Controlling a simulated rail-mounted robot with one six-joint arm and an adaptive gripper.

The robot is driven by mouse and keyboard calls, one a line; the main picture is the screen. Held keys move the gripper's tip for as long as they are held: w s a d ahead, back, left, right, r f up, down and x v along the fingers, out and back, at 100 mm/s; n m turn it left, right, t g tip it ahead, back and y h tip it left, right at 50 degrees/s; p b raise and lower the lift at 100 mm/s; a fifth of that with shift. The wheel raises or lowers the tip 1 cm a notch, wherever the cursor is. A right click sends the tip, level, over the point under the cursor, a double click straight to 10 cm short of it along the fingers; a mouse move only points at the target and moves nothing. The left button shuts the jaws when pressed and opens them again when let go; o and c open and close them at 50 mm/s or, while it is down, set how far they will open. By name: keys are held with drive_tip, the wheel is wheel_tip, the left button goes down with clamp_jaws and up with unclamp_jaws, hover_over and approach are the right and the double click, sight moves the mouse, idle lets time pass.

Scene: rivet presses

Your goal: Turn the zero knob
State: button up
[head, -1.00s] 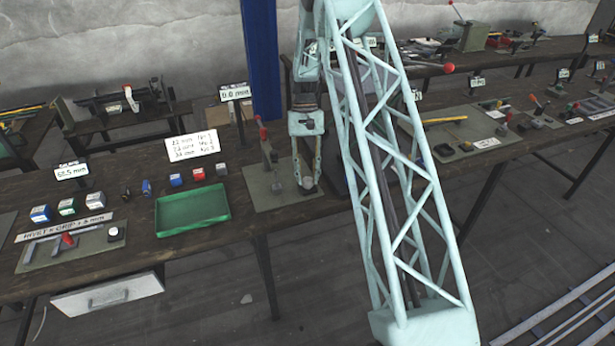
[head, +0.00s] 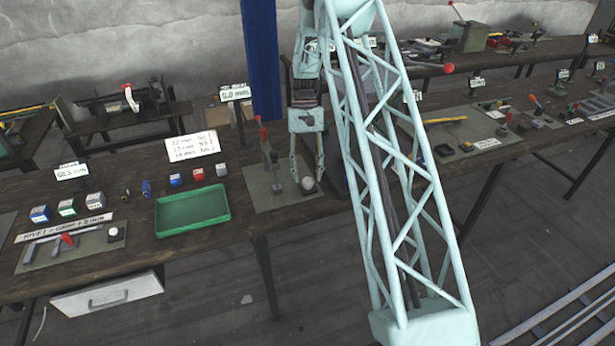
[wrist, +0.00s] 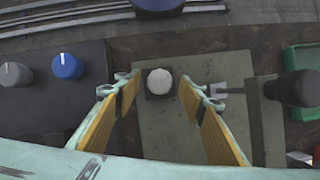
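The zero knob appears to be the small white round knob on a dark square base (wrist: 160,81) in the wrist view. It also shows as a pale dot on the press plate in the head view (head: 308,185). My gripper (wrist: 161,86) is open, its yellow-padded fingers to the left and right of the knob with a gap on each side. In the head view my gripper (head: 307,176) points down over the plate, just above the knob. I cannot tell the exact height of the fingertips over it. No mark showing the knob's angle is visible.
A dark upright post (wrist: 297,88) stands right of the knob, close to the right finger. A dark panel with a grey knob (wrist: 14,74) and a blue knob (wrist: 67,66) lies left. A red-tipped lever (head: 265,142) and green tray (head: 192,212) are nearby.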

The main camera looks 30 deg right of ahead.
drive_tip(key=v, duration=1)
drive_tip(key=shift+w+r, duration=0.15)
drive_tip(key=shift+r, duration=0.25)
drive_tip(key=s+a+r+n+t+h+b, duration=0.1)
drive_tip(key=s+a+r, duration=0.2)
drive_tip(key=a+r, duration=0.35)
drive_tip(key=s+a+r+t, duration=0.1)
drive_tip(key=s+a+r, duration=0.25)
drive_tip(key=r, duration=0.65)
drive_tip(key=s+a+r+n+t+h+b, duration=0.1)
drive_tip(key=s+a+r+n+t, duration=0.1)
drive_tip(key=s+a+r, duration=0.85)
drive_tip(key=s+a+n+t, duration=0.1)
drive_tip(key=s+a, duration=0.2)
drive_tip(key=s, duration=0.7)
drive_tip(key=s+a+t+b, duration=0.1)
drive_tip(key=s+a, duration=0.2)
drive_tip(key=s, duration=0.8)
drive_tip(key=s+a+n+t+b, duration=0.1)
drive_tip(key=s+a+t, duration=0.1)
drive_tip(key=s, duration=0.9)
drive_tip(key=shift+a+r+n, duration=0.3)
drive_tip(key=shift+a+r, duration=0.15)
drive_tip(key=shift+a, duration=0.4)
